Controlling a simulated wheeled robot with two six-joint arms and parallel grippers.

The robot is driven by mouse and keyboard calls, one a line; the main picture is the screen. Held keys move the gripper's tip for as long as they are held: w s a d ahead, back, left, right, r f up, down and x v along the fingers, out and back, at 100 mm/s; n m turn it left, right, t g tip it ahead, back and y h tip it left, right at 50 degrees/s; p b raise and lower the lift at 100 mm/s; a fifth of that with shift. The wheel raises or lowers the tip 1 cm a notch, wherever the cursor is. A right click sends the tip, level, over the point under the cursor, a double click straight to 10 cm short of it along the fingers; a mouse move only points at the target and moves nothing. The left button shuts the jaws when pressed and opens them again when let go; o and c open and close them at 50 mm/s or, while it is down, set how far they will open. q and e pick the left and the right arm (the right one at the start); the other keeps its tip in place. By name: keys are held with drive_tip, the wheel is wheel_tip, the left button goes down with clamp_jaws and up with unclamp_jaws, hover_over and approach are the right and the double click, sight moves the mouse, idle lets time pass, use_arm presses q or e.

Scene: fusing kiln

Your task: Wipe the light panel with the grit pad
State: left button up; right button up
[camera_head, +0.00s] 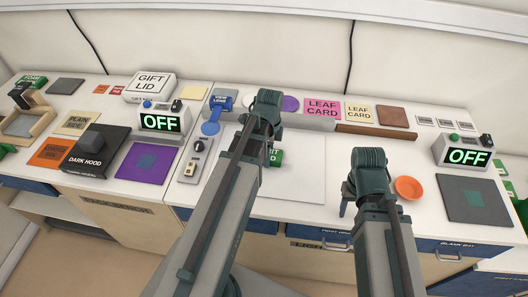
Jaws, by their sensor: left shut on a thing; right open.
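The green grit pad (277,158) shows just right of my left forearm in the head view, over the white light panel (300,180). Its left part, with some of its lettering, is hidden by my arm. My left gripper (266,142) is shut on the pad, its fingers mostly hidden behind my arm. I cannot tell whether the pad touches the panel. The panel lies flat on the counter, its left side covered by my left arm. My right gripper (347,203) is open and empty, just right of the panel.
An orange dish (409,187) sits right of my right gripper. Behind the panel is a raised shelf with a pink leaf card (323,108). OFF displays (162,123) (469,157) stand at left and right. A purple mat (147,163) and dark hood (91,155) lie left.

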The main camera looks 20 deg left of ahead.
sight(283, 166)
use_arm(q)
drive_tip(key=shift+w+d+r, duration=0.1)
drive_tip(key=shift+w+d, duration=0.05)
drive_tip(key=shift+d, duration=0.35)
drive_tip(key=shift+w+d, duration=0.15)
drive_tip(key=shift+d, duration=0.3)
drive_tip(key=shift+d, duration=0.15)
drive_tip(key=shift+w+d, duration=0.2)
drive_tip(key=shift+d, duration=0.55)
drive_tip(key=shift+w+d, duration=0.15)
drive_tip(key=shift+d, duration=0.6)
use_arm(e)
drive_tip(key=shift+a, duration=0.1)
use_arm(q)
drive_tip(key=shift+w+d, duration=0.3)
drive_tip(key=shift+d, duration=0.55)
drive_tip(key=shift+w+d, duration=0.3)
drive_tip(key=shift+d, duration=0.55)
drive_tip(key=shift+s+d+f, duration=0.15)
drive_tip(key=shift+s, duration=0.5)
drive_tip(key=shift+s+d+f, duration=0.1)
drive_tip(key=shift+s, duration=0.5)
use_arm(e)
drive_tip(key=shift+f, duration=0.15)
use_arm(q)
drive_tip(key=shift+s+a, duration=0.3)
drive_tip(key=shift+a, duration=0.5)
drive_tip(key=shift+s+a+r, duration=0.1)
drive_tip(key=shift+a+r, duration=0.05)
drive_tip(key=shift+a, duration=0.8)
